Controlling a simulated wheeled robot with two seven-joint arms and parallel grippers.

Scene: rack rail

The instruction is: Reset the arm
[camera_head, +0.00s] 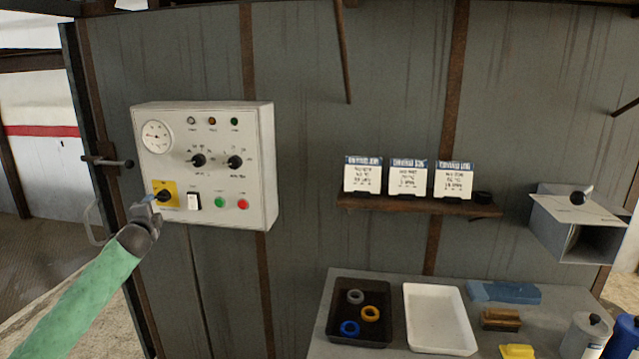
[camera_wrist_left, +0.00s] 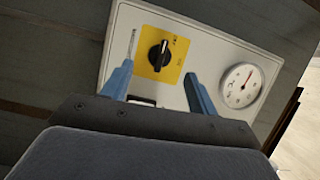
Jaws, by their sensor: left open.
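My left gripper (camera_head: 152,198) is at the lower left of the white control panel (camera_head: 255,165) on the grey wall, in the head view. It is open and empty. In the left wrist view its two blue fingers (camera_wrist_left: 160,72) stand apart, with the black rotary knob (camera_wrist_left: 158,56) on its yellow plate showing between and beyond them. I cannot tell whether the fingers touch the panel. The knob also shows in the head view (camera_head: 164,195), just beside the gripper. My right gripper is not in view.
The panel carries a gauge (camera_head: 157,136), two more knobs, a switch and buttons. A shelf (camera_head: 415,206) with three cards is to the right. Below, a table holds a black tray (camera_head: 333,335) with rings and a white tray (camera_head: 440,347). A door handle (camera_head: 112,162) is left of the panel.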

